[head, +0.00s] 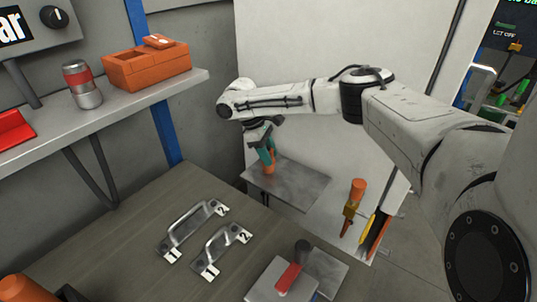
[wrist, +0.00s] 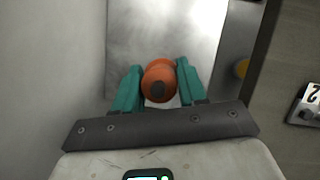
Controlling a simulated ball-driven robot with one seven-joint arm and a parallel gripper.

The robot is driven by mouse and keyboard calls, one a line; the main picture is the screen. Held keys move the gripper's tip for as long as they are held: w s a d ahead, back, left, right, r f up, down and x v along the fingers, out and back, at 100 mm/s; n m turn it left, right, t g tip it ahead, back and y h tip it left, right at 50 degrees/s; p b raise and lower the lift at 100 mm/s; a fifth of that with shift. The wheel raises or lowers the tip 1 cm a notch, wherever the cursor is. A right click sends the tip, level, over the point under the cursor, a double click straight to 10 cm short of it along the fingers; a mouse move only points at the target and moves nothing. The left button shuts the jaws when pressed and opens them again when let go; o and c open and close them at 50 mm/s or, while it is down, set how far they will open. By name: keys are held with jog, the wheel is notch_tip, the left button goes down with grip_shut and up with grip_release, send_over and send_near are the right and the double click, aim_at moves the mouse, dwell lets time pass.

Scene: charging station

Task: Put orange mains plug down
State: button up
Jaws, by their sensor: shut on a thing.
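My gripper (head: 266,150) has green fingers and points down over a grey metal plate (head: 300,188) at the back of the bench. It is shut on the orange mains plug (head: 268,168), which sits between the fingertips. I cannot tell whether the plug touches the plate.
Two metal handles (head: 190,228) (head: 222,250) with number tags lie on the bench (head: 130,230). A red-handled switch (head: 288,278) is at the front. An orange-handled tool (head: 354,205) hangs right of the plate. A shelf (head: 115,112) at left holds an orange box (head: 145,68) and a can (head: 82,84).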

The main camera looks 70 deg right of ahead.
jog(key=shift+f, duration=0.3)
jog(key=o, duration=1.1)
jog(key=v, duration=0.7)
jog(key=shift+r, duration=0.45)
jog(key=shift+w, duration=0.1)
